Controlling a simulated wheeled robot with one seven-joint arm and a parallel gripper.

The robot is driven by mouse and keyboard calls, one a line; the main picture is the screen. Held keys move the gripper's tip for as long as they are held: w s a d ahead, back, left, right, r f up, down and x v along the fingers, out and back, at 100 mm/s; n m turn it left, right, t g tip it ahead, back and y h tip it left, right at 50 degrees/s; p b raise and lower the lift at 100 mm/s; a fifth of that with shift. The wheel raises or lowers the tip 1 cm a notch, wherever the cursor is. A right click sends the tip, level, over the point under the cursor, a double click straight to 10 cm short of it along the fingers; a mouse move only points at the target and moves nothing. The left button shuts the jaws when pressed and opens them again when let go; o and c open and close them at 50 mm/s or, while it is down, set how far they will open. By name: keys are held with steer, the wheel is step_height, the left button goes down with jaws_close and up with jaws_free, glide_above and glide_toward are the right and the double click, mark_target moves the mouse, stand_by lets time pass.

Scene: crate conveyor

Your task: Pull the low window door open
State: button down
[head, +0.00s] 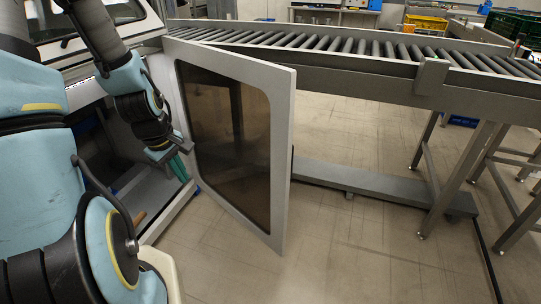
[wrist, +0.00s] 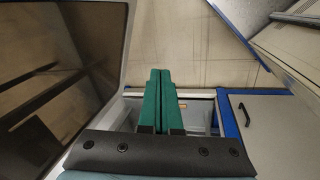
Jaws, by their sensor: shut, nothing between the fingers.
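The low window door (head: 283,150) has a pale grey frame around a dark see-through pane. In the head view it stands swung out from the cabinet at a wide angle, with the cabinet opening (head: 105,160) uncovered on its left. The door also fills the left of the wrist view (wrist: 118,50). My gripper (head: 181,168) is at the opening, on the left side of the door near its cabinet-side edge. Its green fingers (wrist: 160,100) are together and empty. I cannot tell whether they touch the door. No handle shows on the visible door face.
A roller conveyor (head: 350,45) runs behind and above the door to the right, on grey legs (head: 465,165). A low grey beam (head: 370,182) lies near the floor behind the door. The floor (head: 350,255) in front and right is clear. A grey panel with a black handle (wrist: 243,113) shows in the wrist view.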

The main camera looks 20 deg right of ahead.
steer(key=w+d+f+n+h+p, duration=0.1)
steer(key=d+f+n+h+p, duration=0.25)
steer(key=d+n, duration=0.55)
steer(key=n+t+h+p, duration=0.2)
steer(key=n+h+p, duration=0.1)
steer(key=n+p, duration=0.3)
glide_toward(276, 163)
steer(key=b+x, duration=0.1)
steer(key=x, duration=0.4)
steer(key=shift+d+f+n, duration=0.25)
steer(key=shift+d+n, duration=0.05)
steer(key=shift+n, duration=0.1)
steer(key=shift+w+d, duration=0.1)
